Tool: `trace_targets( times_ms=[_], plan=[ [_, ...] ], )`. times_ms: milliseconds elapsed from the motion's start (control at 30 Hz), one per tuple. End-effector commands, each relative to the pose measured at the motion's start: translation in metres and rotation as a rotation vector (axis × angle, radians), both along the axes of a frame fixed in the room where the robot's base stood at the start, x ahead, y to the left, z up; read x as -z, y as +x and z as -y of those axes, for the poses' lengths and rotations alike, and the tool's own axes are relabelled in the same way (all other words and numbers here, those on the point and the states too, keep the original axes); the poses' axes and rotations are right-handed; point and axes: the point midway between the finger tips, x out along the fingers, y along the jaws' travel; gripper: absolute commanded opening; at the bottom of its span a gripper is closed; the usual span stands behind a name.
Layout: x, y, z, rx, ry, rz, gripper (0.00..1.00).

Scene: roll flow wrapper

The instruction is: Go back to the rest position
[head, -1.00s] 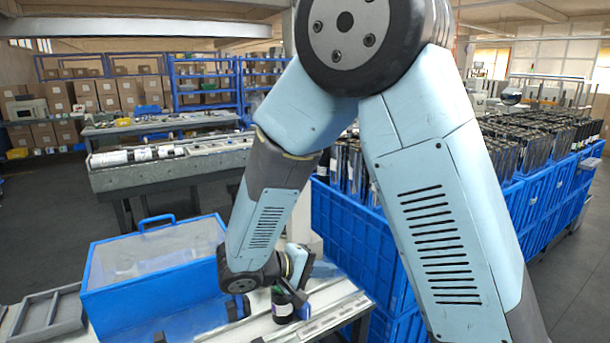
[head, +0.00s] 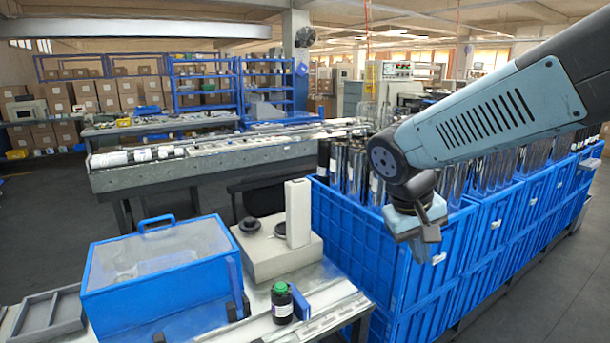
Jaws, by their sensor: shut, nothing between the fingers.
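My gripper (head: 426,248) hangs from my arm at the right of the head view, in front of the wall of a blue crate (head: 350,235). It points down and is shut, with nothing held. It is well to the right of the workbench and apart from the things on it. A dark bottle with a green cap and a white label (head: 282,305) stands upright on the bench, next to a small blue block (head: 300,303).
A blue box with a clear lid (head: 160,262) and a beige device with a post (head: 272,250) stand on the bench. A grey tray (head: 48,318) lies at the left. A long conveyor table (head: 150,178) stands behind.

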Motion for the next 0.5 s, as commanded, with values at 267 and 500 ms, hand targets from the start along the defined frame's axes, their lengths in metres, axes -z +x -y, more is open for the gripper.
trace_targets(
  times_ms=[267,500],
  plan=[
    [-0.032,-0.030,0.018,0.040,0.199,0.161,0.00],
    [-0.056,-0.051,0.025,0.049,0.311,0.317,0.00]
  ],
)
